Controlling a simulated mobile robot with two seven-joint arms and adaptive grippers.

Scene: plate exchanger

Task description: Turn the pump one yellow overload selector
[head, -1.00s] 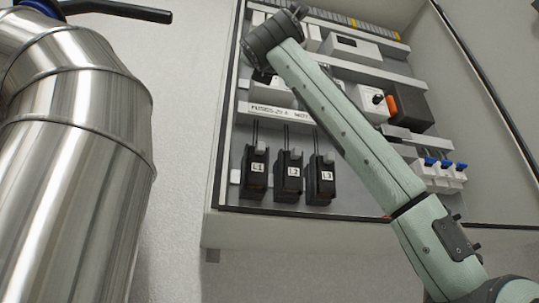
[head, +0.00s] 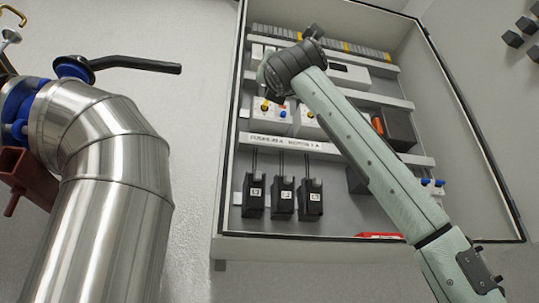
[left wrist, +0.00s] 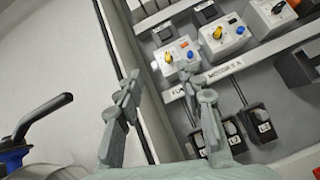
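The labels are too small to tell which belongs to pump one. In the head view a yellow selector (head: 265,105) shows just below the dark end of my arm link. My left gripper (left wrist: 160,80) is open and empty, its fingers apart, below the leftmost unit in the picture. It cannot be made out in the head view. My right gripper is not seen.
The open grey cabinet (head: 232,150) has a raised rim. Black fuse holders (head: 282,200) sit below the selectors. My pale green arm link crosses the cabinet and hides part of it. A large metal pipe (head: 110,210) with a black valve handle (head: 140,66) stands left.

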